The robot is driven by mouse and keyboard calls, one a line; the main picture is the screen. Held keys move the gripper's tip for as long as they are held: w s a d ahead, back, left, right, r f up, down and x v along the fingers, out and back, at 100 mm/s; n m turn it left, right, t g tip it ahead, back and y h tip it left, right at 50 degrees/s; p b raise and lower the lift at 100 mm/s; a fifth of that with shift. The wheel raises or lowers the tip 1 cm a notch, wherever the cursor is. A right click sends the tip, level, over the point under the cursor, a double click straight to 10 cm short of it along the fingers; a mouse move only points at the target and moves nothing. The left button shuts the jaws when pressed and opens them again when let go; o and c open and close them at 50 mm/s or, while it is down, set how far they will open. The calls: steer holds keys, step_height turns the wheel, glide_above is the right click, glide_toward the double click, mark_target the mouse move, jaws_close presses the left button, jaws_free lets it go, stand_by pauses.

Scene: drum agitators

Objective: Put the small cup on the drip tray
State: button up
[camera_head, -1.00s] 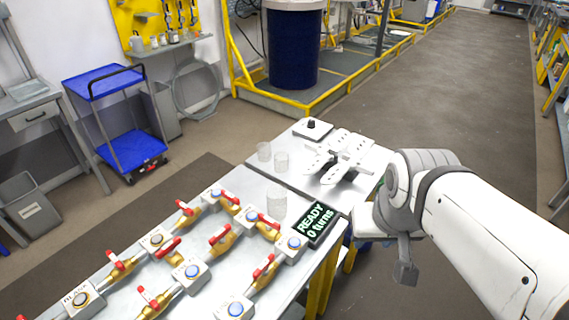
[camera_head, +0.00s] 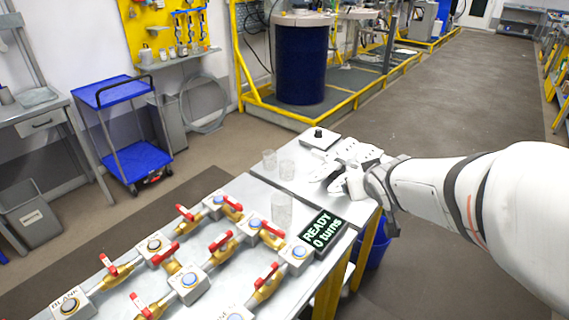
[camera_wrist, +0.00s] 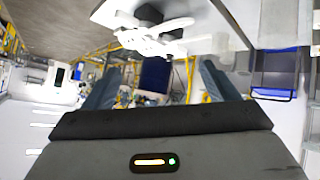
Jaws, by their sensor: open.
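Several clear cups stand on the metal bench in the head view. Two smaller cups, one on the left (camera_head: 269,160) and one on the right (camera_head: 287,169), stand close together at the back. A larger clear cup (camera_head: 281,209) stands nearer the front. I cannot tell which of the back two is smaller. No drip tray can be made out for certain. A pale flat plate with a black knob (camera_head: 320,138) lies at the back edge. My gripper (camera_wrist: 160,68) is open and empty in the wrist view, its two fingers wide apart. In the head view it is right of the cups, partly hidden.
White paddle-like parts (camera_head: 356,152) lie on the bench right of the cups, partly covered by my arm. A display reading READY, 0 turns (camera_head: 322,230) sits at the front right. Red-handled valves (camera_head: 219,242) fill the left bench. A blue drum (camera_head: 301,65) stands behind.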

steer(key=w+a+f+n+t+y+b, duration=0.1)
steer(key=w+a+f+n+y+b, duration=0.2)
steer(key=w+a+f+n+y, duration=0.25)
steer(key=n+g+y+b, duration=0.2)
steer(key=y+b, duration=0.1)
steer(key=y, duration=0.3)
glide_toward(274, 196)
steer(key=shift+w+f, duration=0.6)
steer(key=shift+w, duration=0.15)
steer(key=shift+g, duration=0.3)
steer(key=x, duration=0.7)
steer(key=shift+a+r, duration=0.25)
steer(key=shift+a, duration=0.4)
steer(key=c, duration=1.1)
